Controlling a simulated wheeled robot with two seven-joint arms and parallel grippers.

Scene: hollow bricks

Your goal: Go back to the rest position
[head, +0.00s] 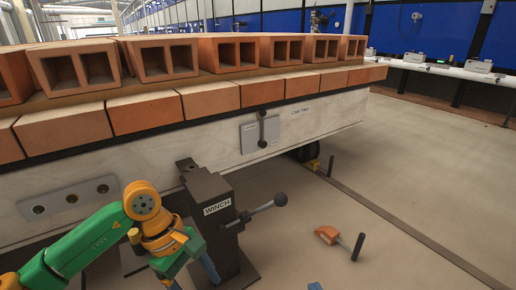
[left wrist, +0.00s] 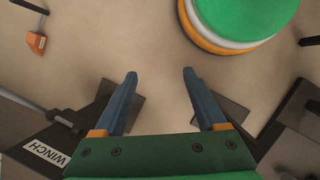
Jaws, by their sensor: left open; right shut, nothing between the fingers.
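My left arm comes in from the lower left of the head view, green with orange joints. Its left gripper (head: 192,279) points down low in front of the winch, cut off by the bottom edge. In the left wrist view the two blue fingers of the left gripper (left wrist: 159,74) stand wide apart with bare floor between them. Of my right gripper (head: 315,286) only a small blue tip shows at the bottom edge of the head view; it is shut, with nothing seen in it.
The dark winch (head: 215,225) with its side lever stands close to my left gripper; it also shows in the left wrist view (left wrist: 45,150). Behind it a cart (head: 310,118) carries hollow bricks (head: 167,60). An orange tool with a dark handle (head: 328,235) lies on open floor at right.

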